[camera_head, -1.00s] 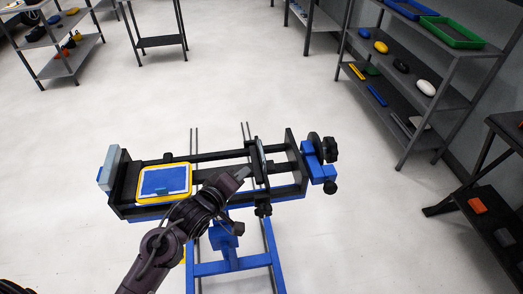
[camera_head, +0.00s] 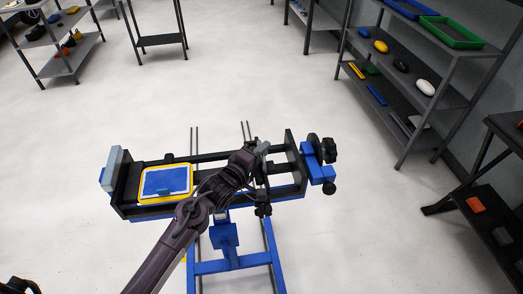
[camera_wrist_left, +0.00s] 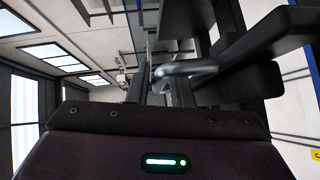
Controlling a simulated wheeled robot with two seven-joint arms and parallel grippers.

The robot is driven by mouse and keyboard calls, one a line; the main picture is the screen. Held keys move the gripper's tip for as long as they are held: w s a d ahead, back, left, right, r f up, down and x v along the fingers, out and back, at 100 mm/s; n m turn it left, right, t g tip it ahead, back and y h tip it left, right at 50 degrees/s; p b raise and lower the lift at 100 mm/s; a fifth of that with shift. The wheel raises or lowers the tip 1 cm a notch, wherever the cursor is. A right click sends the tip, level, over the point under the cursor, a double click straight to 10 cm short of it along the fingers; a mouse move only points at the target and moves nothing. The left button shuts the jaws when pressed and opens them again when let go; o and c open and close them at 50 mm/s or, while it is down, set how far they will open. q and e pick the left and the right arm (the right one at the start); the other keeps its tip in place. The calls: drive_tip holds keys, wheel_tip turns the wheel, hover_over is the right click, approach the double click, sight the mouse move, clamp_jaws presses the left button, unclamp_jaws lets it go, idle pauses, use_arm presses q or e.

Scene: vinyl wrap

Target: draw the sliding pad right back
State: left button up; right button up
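The sliding pad (camera_head: 256,141) is a dark upright plate across the black rails of the blue-and-black bench frame, right of its middle. A black knob (camera_head: 263,210) sits below it at the near rail. My left gripper (camera_head: 261,150) is at the pad, and its wrist hides much of it. In the left wrist view, a grey rounded bar (camera_wrist_left: 187,68) lies at the dark fingers (camera_wrist_left: 161,90). I cannot tell whether they grip it.
A yellow-edged blue panel (camera_head: 166,182) lies at the frame's left part, near a grey end block (camera_head: 111,167). Black knobs on a blue bracket (camera_head: 315,163) stand at the right end.

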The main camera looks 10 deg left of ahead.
use_arm(q)
clamp_jaws()
drive_tip(key=shift+w+d, duration=0.25)
drive_tip(key=shift+d, duration=0.4)
drive_tip(key=shift+w+d, duration=0.25)
drive_tip(key=shift+d, duration=0.45)
drive_tip(key=shift+w+d, duration=0.25)
drive_tip(key=shift+d, duration=0.4)
unclamp_jaws()
drive_tip(key=shift+a, duration=0.1)
